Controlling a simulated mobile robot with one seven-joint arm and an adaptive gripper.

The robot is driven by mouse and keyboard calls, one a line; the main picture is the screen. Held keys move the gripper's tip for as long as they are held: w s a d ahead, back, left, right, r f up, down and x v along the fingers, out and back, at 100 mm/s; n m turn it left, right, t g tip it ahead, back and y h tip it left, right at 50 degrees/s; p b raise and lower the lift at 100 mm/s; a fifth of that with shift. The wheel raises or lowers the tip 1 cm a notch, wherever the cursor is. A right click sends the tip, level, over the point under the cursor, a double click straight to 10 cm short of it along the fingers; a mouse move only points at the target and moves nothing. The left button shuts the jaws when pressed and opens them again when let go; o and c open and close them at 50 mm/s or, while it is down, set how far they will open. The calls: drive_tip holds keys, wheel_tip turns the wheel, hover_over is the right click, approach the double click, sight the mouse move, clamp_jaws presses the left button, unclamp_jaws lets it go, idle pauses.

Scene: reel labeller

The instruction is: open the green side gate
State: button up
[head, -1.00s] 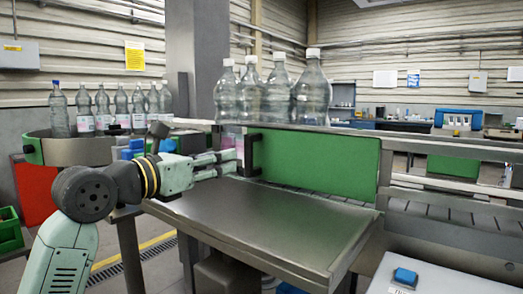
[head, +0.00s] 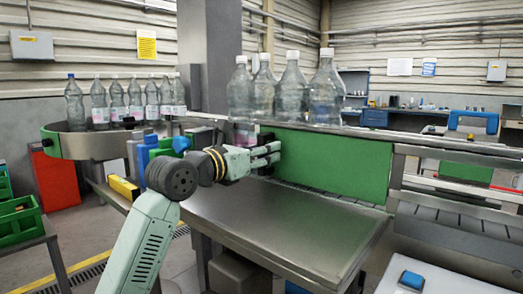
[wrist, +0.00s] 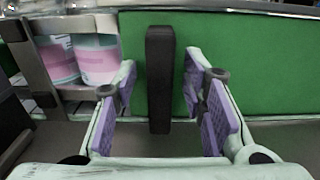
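The green side gate (head: 335,163) is a flat panel along the front of the conveyor, behind the steel table; it looks closed. It also fills the back of the wrist view (wrist: 258,65). Its black upright handle (wrist: 160,80) stands at the gate's left end. My gripper (head: 276,154) is at the handle in the head view and covers part of it. In the wrist view my gripper (wrist: 160,100) is open, with one purple-padded finger on each side of the handle. Gaps show between the pads and the handle.
The steel table (head: 270,225) below the gate is bare. Large clear bottles (head: 290,88) stand on the conveyor behind the gate. Pink-labelled bottles (wrist: 97,58) show left of the handle. A round turntable (head: 95,147) with several bottles is at left. A blue button (head: 411,280) is at lower right.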

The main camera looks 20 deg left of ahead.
drive_tip(key=shift+c, duration=0.2)
clamp_jaws()
idle(0.6)
